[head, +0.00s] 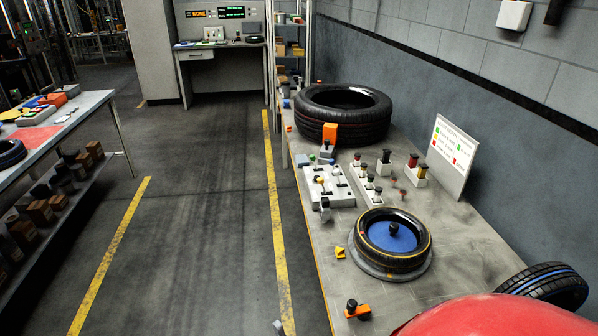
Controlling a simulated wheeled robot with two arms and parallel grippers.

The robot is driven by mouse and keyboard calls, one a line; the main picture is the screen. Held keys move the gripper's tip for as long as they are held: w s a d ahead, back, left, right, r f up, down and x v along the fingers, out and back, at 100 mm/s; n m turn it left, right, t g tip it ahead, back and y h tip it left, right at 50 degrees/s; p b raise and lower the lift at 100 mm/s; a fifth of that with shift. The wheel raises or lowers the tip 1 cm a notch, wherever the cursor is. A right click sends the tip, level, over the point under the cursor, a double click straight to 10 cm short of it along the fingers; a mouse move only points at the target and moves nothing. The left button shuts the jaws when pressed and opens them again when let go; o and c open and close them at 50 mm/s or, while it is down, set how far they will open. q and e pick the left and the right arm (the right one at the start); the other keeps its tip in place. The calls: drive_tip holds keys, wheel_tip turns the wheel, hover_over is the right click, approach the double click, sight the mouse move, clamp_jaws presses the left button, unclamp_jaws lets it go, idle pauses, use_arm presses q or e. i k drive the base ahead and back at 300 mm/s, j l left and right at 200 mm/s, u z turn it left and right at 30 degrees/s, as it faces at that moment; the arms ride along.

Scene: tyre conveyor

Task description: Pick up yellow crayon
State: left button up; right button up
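A small upright piece with a yellow part (422,170) stands in a white holder on the workbench, right of centre in the head view. It may be the yellow crayon, but it is too small to be sure. A similar red-topped piece (413,160) stands right beside it. Several dark-topped pieces (386,156) stand in white holders to the left. A small yellow-orange item (341,252) lies near the bench's left edge; I cannot tell what it is. Neither of my grippers is in view.
The grey workbench (455,225) runs along the right wall. It holds a large tyre (318,119), a smaller tyre (372,258) on a round stand, and an upright sign (452,155). A red rounded shape covers the bottom right. The floor left of the bench is clear.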

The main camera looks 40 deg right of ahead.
sight(364, 166)
drive_tip(key=i+j, duration=0.35)
drive_tip(key=i, duration=0.15)
drive_tip(key=i+j+u, duration=0.1)
drive_tip(key=i+j, duration=0.25)
drive_tip(key=i, duration=0.15)
drive_tip(key=i+l+z, duration=0.15)
drive_tip(key=i+z, duration=0.15)
drive_tip(key=z, duration=0.2)
drive_tip(key=i+z, duration=0.45)
drive_tip(key=i+j+z, duration=0.1)
drive_tip(key=z, duration=0.4)
drive_tip(key=i+j, duration=0.05)
drive_tip(key=i, duration=0.05)
